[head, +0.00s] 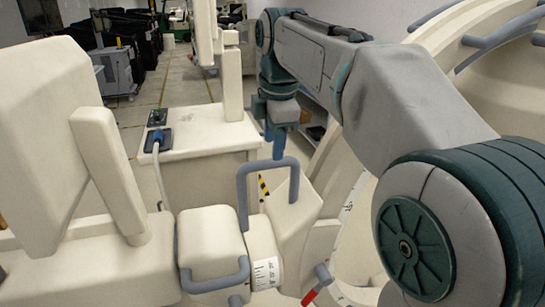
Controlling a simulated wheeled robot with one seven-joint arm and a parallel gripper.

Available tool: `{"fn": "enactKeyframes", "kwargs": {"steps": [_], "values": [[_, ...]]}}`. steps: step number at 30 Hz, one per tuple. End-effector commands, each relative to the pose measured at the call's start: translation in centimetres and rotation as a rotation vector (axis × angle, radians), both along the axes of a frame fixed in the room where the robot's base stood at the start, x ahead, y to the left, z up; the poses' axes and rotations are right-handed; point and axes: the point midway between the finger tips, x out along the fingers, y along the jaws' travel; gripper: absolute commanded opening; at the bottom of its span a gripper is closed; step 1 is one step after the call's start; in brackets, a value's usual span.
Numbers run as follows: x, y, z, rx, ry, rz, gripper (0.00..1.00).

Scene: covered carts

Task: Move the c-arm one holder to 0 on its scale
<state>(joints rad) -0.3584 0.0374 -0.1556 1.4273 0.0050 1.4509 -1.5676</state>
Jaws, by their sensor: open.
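The c-arm holder (292,222) is a cream block assembly in the lower middle of the head view, with a grey U-shaped handle (243,190) standing up from it. A white scale band with black marks (266,273) wraps the round part below; its numbers are too small to read. The large cream c-arm (478,80) curves at the right, partly hidden by my arm. My gripper (279,150) points down at the top bar of the U-shaped handle. It is open; whether its fingers straddle or touch the bar cannot be told.
A second grey handle (215,284) sits on the block at the front. A red-tipped lever (317,286) is right of the scale. A cream cart (205,128) with a blue plug stands behind. Cream panels (50,130) fill the left. Open floor (185,80) lies farther back.

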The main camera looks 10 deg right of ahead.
Motion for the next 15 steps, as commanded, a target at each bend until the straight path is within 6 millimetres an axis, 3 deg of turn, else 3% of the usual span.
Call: {"fn": "enactKeyframes", "kwargs": {"steps": [9,15], "values": [[0.7,0.1,-3.3,0.000,0.002,0.000,0.43],[1.0,0.2,-4.3,0.000,0.001,0.000,0.43]]}}
